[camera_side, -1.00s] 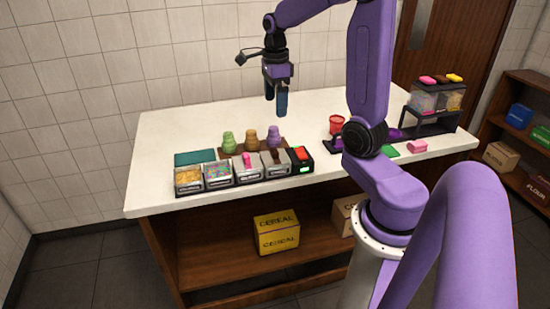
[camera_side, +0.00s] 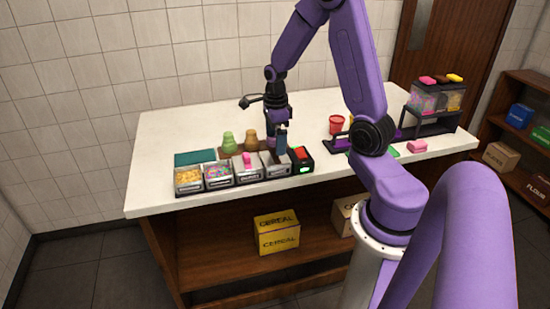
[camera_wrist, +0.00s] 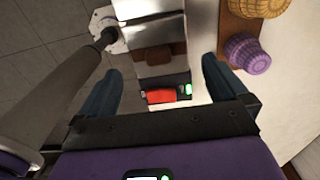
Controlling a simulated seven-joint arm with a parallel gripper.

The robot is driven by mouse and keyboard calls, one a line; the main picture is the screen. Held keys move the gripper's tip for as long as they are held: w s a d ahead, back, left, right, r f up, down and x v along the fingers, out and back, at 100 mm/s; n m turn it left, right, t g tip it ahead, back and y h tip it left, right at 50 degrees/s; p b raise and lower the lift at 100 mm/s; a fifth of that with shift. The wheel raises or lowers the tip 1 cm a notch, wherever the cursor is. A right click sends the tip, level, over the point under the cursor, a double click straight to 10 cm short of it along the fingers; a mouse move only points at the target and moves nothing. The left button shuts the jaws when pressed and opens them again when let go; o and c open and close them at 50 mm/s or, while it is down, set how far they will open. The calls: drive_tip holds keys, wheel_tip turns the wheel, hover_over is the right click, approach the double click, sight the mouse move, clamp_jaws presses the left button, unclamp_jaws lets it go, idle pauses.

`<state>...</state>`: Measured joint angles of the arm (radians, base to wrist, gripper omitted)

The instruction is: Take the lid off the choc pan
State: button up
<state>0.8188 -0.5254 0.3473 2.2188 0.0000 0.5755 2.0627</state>
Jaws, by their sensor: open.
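The choc pan (camera_side: 277,171) is the metal pan with a brown-handled lid, near the right end of the row along the counter's front. The lid's brown handle (camera_wrist: 153,58) shows in the wrist view between my fingers. My gripper (camera_side: 281,151) is open and empty, pointing down over the choc pan in the side view. It partly covers the lid there. In the wrist view my gripper (camera_wrist: 161,66) has one finger on each side of the pan row. I cannot tell the exact height of the fingertips above the lid.
A black device with a red top (camera_side: 301,155) and green light stands right of the choc pan. A pink-handled pan (camera_side: 248,169) stands to its left, then two open topping pans. Cone stacks (camera_side: 229,142) stand behind; the purple stack (camera_wrist: 247,53) is close to one finger.

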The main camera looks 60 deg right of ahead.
drive_tip(key=shift+a+f, duration=0.15)
drive_tip(key=shift+f, duration=2.3)
drive_tip(key=c, duration=0.8)
